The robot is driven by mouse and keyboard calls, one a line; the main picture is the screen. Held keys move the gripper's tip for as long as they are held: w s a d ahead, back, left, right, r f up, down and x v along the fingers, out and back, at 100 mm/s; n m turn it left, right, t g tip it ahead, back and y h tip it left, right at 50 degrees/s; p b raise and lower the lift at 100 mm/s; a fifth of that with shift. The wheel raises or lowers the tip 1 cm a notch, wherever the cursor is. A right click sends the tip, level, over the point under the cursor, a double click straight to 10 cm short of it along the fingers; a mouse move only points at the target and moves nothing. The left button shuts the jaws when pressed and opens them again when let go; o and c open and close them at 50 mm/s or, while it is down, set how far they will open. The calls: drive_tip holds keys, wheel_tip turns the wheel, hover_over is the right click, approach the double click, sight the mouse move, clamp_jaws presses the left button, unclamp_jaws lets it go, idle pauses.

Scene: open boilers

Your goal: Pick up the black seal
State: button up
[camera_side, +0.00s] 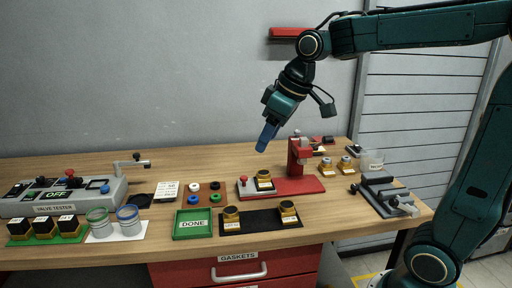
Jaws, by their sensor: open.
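A small brown board (204,193) holds several ring-shaped seals. The black seal (214,185) appears to be the one at its back right corner. My gripper (262,148) points down, slightly tilted, above the table, up and to the right of the board and apart from everything. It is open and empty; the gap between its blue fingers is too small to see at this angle.
A red press stand (297,187) with brass-and-black parts stands right of the board. In front are a green DONE tray (177,235) and a black mat (260,222) with parts. The valve tester (60,205) is at left, and a vise (385,195) at right.

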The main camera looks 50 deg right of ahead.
drive_tip(key=w+d+f+n, duration=0.1)
drive_tip(key=w+d+f, duration=0.1)
drive_tip(key=w, duration=0.4)
drive_tip(key=w+d+f+n, duration=0.1)
drive_tip(key=w+d+f, duration=0.15)
drive_tip(key=w, duration=0.35)
drive_tip(key=n+g+y, duration=0.1)
drive_tip(key=n+y, duration=0.1)
approach(215, 184)
drive_tip(key=shift+w+a+f+h, duration=0.15)
drive_tip(key=shift+w+a+f, duration=0.1)
drive_tip(key=shift+f, duration=0.4)
drive_tip(key=shift+w+a+f+h, duration=0.1)
drive_tip(key=shift+w+f+h, duration=0.1)
drive_tip(key=shift+f, duration=0.45)
drive_tip(key=shift+f, duration=0.1)
drive_tip(key=shift+x, duration=2.5)
drive_tip(key=shift+a, duration=0.1)
drive_tip(key=shift+c, duration=0.3)
drive_tip(key=c, duration=1)
